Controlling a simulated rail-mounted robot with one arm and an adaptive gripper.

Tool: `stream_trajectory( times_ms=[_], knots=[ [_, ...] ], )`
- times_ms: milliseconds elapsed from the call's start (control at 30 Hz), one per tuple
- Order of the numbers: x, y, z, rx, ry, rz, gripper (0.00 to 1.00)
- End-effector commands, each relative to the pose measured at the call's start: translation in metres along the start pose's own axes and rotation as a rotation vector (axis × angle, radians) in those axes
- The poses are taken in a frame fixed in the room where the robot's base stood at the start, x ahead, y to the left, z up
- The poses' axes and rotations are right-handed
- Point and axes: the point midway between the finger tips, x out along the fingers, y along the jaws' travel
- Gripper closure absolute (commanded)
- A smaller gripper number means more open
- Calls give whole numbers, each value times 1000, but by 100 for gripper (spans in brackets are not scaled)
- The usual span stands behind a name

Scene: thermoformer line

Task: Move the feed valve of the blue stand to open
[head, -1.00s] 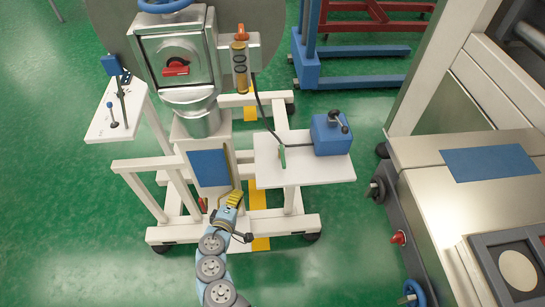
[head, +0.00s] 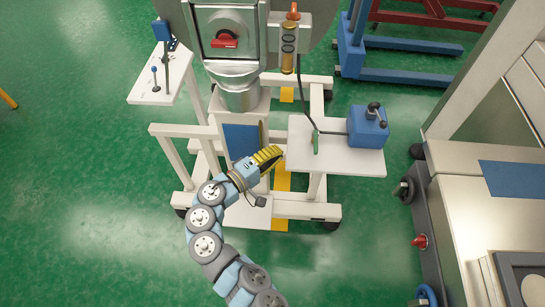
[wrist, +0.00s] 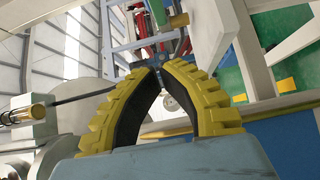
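The wheeled white stand carries a blue panel (head: 242,140) on its front. On its right shelf (head: 338,165) stand a thin upright green lever (head: 315,141) and a blue box (head: 368,127) with a black knobbed lever (head: 374,110). A red handle (head: 224,43) sits on the metal housing above. I cannot tell which of these is the feed valve. My gripper (head: 278,152) is just left of the shelf, in front of the blue panel, apart from the green lever. In the wrist view its ribbed yellow fingers (wrist: 159,69) meet at the tips with nothing visible between them.
A left shelf (head: 150,93) holds small levers. A blue frame (head: 410,72) stands behind. At right is a machine (head: 450,175) with a red knob (head: 420,241) and black knobs on its side. Green floor is open at left and in front.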

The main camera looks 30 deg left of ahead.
Motion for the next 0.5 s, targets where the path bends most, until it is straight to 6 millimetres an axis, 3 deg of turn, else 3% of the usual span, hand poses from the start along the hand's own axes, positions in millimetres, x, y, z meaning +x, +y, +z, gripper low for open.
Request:
stream_trajectory(
  times_ms=[200, 367, 500],
  knots=[
    [36, -2, 2, -1, -5, 1, 100],
    [57, -2, 1, -1, -1, 0, 100],
    [70, -2, 12, -2, -1, 1, 100]
  ],
)
